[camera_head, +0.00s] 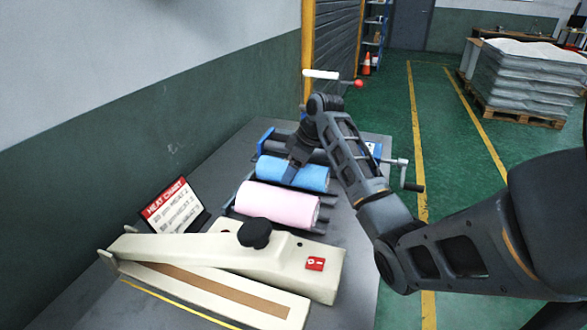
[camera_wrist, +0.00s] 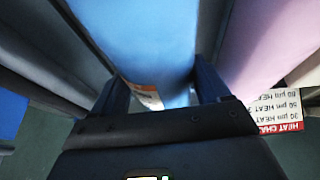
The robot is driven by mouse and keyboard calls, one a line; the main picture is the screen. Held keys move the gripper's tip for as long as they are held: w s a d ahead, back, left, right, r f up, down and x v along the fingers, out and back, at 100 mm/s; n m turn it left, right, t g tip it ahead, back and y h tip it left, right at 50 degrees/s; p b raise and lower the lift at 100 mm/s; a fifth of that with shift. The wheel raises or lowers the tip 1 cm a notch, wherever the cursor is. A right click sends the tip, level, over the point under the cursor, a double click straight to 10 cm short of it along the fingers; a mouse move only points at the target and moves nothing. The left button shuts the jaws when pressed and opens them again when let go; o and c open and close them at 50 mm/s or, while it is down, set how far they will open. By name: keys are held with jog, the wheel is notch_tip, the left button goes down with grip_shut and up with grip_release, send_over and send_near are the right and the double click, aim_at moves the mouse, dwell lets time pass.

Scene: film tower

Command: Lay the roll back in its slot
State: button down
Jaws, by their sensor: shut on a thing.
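A light-blue roll (camera_head: 312,176) lies crosswise at the rack, between the pink roll and the rack's far part. My gripper (camera_head: 291,174) reaches down onto it from above. In the wrist view the blue roll (camera_wrist: 150,35) fills the space between the two dark fingers of my gripper (camera_wrist: 163,88), which are shut on it. A white and orange label (camera_wrist: 146,94) shows near its lower edge. I cannot tell whether the roll rests in a slot or is held just above; its underside is hidden.
A pink roll (camera_head: 277,205) lies close beside the blue one, towards the camera. A heat sealer (camera_head: 325,275) and a heat chart sign (camera_head: 174,210) stand nearer. A crank handle (camera_head: 413,187) sticks out at the rack's right. The wall (camera_head: 190,120) borders the table's left.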

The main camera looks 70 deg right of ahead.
jog(key=shift+f+b, duration=0.5)
jog(key=shift+f, duration=0.5)
grip_release()
jog(key=shift+f, duration=0.1)
jog(key=shift+b+v, duration=0.35)
jog(key=shift+v, duration=3.6)
